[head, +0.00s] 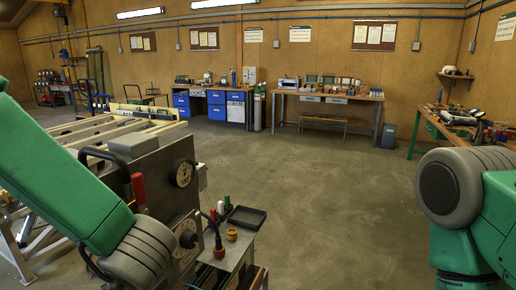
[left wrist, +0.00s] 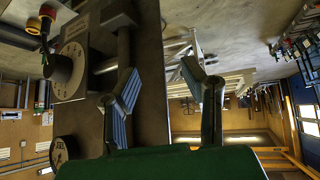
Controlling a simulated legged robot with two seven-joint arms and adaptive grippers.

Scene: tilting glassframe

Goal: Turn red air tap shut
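A red handle (head: 139,188) stands upright at the left front of the grey panel (head: 160,165) in the head view. It looks like the red air tap, but I cannot be sure. A dark bar (left wrist: 122,45) shows near one finger. My right gripper is out of view.
The panel carries a round gauge (head: 183,173) and a lower dial (head: 186,234). A small side shelf holds a black tray (head: 246,216) and several coloured bottles. A pale frame (head: 105,130) lies behind the panel. The floor (head: 310,190) to the right is clear. Workbenches line the far wall.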

